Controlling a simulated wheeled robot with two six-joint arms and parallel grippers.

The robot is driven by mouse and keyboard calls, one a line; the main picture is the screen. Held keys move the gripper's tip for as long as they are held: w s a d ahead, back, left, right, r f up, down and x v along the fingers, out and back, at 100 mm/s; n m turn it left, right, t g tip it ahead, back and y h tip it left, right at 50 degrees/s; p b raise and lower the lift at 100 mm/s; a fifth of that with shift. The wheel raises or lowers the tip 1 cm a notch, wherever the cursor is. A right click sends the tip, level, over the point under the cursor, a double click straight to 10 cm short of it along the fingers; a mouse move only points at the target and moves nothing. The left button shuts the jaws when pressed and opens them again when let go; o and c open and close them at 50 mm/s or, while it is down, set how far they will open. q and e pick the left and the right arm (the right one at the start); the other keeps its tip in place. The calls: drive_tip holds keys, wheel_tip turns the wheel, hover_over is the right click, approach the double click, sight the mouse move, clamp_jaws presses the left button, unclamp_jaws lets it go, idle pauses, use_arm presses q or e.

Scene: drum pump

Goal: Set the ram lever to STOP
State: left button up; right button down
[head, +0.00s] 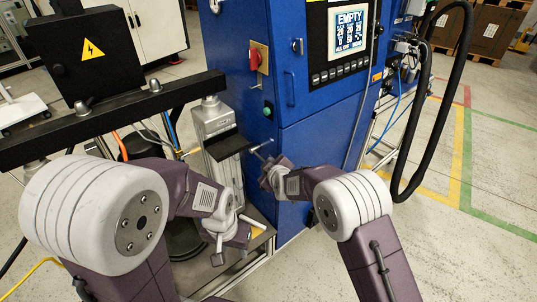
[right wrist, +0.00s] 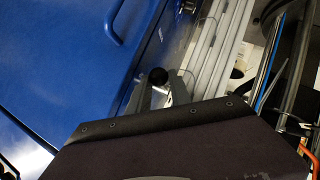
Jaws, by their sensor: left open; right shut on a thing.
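The ram lever is a thin rod with a black knob (right wrist: 158,76), at the front edge of the blue cabinet (head: 300,150) beside the grey ram column (head: 212,125). My right gripper (head: 268,168) is at the lever. In the right wrist view its two fingers (right wrist: 159,88) are shut on the lever by the knob. Any STOP marking is too small to read or hidden. My left gripper (head: 236,236) is open and empty, low in front of the column, its fingers spread apart.
A red rotary switch (head: 254,58) and a green button (head: 267,110) sit on the cabinet's side. A display (head: 348,32) reads EMPTY. A black beam (head: 110,118) crosses at left. A black hose (head: 440,110) hangs at right, with open floor beyond.

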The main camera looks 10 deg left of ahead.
drive_tip(key=shift+r+p, duration=0.25)
drive_tip(key=shift+p, duration=0.5)
use_arm(q)
wheel_tip(320, 180, up, 3)
drive_tip(key=shift+f, duration=0.15)
use_arm(e)
drive_tip(key=c, duration=1.5)
unclamp_jaws()
use_arm(q)
drive_tip(key=shift+r+p, duration=0.25)
drive_tip(key=shift+p, duration=0.05)
use_arm(e)
drive_tip(key=v, duration=0.9)
drive_tip(key=shift+a+r, duration=0.1)
drive_tip(key=shift+r, duration=0.05)
